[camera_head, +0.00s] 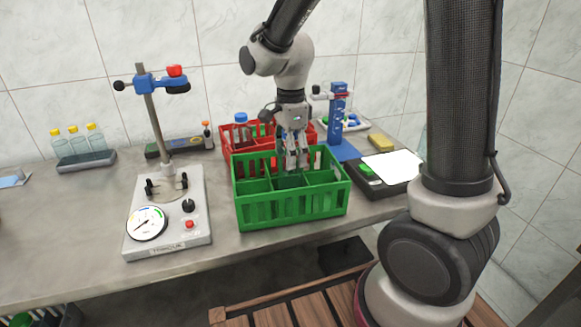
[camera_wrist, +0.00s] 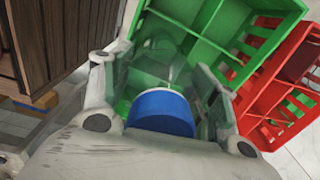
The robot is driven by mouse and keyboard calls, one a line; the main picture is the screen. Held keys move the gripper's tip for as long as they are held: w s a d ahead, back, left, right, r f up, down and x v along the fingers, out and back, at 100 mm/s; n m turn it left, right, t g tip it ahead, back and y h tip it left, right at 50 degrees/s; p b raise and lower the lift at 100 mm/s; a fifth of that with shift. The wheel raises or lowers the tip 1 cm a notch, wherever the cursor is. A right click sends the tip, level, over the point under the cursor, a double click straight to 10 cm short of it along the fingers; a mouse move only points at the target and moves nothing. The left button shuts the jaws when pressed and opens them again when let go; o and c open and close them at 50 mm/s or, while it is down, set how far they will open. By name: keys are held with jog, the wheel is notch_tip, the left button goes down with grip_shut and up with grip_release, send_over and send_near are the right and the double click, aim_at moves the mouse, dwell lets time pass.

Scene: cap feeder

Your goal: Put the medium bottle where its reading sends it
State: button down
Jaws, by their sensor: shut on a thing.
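My gripper (camera_head: 295,162) points down over the back part of the green crate (camera_head: 292,208). In the wrist view, my gripper (camera_wrist: 162,100) is shut on a clear bottle (camera_wrist: 158,68) with a blue cap (camera_wrist: 161,112). The bottle points down toward the divided green crate (camera_wrist: 203,17); whether its base is inside a compartment or just above one, I cannot tell. The torque tester (camera_head: 165,212) stands left of the green crate. Its round dial (camera_head: 147,223) shows a needle, too small to read surely, and its blue clamp (camera_head: 160,83) is up on the post.
A red crate (camera_head: 235,133) stands behind the green one; a blue-capped bottle (camera_head: 241,119) shows there. A blue stand (camera_head: 337,120) and a black device with a white plate (camera_head: 392,166) are at right. A yellow-capped vial rack (camera_head: 86,158) is at left. Bare counter lies left of the tester.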

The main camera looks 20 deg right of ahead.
jog(key=shift+f, duration=2.25)
jog(key=shift+c, duration=2.1)
grip_release()
